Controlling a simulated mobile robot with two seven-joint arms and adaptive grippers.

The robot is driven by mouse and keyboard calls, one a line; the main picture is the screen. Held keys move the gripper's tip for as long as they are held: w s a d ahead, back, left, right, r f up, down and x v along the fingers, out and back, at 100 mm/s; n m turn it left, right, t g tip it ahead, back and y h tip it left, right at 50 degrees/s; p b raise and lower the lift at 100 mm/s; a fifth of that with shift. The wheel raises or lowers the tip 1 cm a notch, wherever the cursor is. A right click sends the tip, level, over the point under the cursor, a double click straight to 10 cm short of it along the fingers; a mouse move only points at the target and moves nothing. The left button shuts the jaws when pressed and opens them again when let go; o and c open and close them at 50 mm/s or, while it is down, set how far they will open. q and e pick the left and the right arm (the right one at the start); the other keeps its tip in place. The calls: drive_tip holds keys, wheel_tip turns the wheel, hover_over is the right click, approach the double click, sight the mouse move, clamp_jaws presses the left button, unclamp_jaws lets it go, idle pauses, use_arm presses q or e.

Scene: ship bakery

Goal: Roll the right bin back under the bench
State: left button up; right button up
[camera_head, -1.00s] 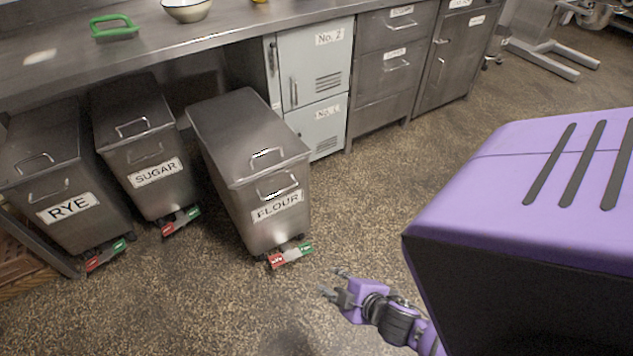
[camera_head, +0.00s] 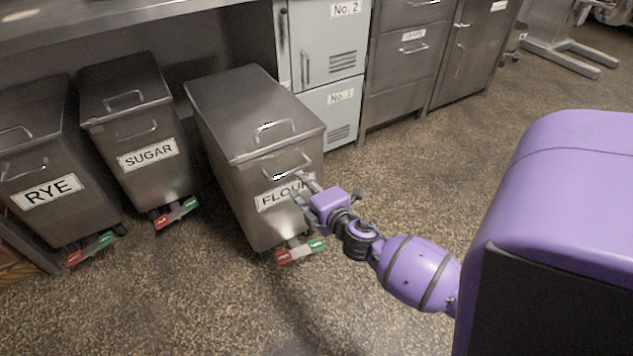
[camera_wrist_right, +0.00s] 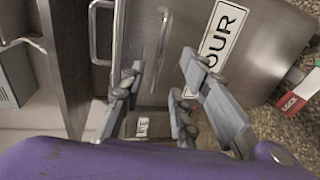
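The right bin (camera_head: 248,112) is a grey metal wheeled bin labelled FLOUR. It stands out in front of the bench (camera_head: 130,14), farther forward than the bins to its left. Its front handle (camera_head: 287,172) is a bent bar above the label; the handle also shows in the right wrist view (camera_wrist_right: 163,42). A red and green pedal (camera_head: 300,252) sits at its foot. My right gripper (camera_head: 300,188) is at the bin's front, covering part of the label. Its fingers (camera_wrist_right: 162,68) are spread and empty, just short of the front handle. My left gripper is out of view.
The SUGAR bin (camera_head: 125,92) and RYE bin (camera_head: 32,115) stand to the left. The pale No. 2 and No. 1 lockers (camera_head: 328,58) stand close behind the right bin's right side. Steel drawers (camera_head: 405,60) follow to the right. The speckled floor (camera_head: 200,300) in front is clear.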

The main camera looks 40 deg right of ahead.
sight(292, 173)
drive_tip(key=shift+w+d, duration=0.15)
drive_tip(key=shift+w, duration=0.5)
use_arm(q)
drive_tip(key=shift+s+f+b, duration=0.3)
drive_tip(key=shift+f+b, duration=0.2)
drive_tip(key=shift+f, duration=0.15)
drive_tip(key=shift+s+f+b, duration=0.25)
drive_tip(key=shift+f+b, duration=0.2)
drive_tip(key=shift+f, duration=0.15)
use_arm(e)
drive_tip(key=shift+x, duration=3.35)
clamp_jaws()
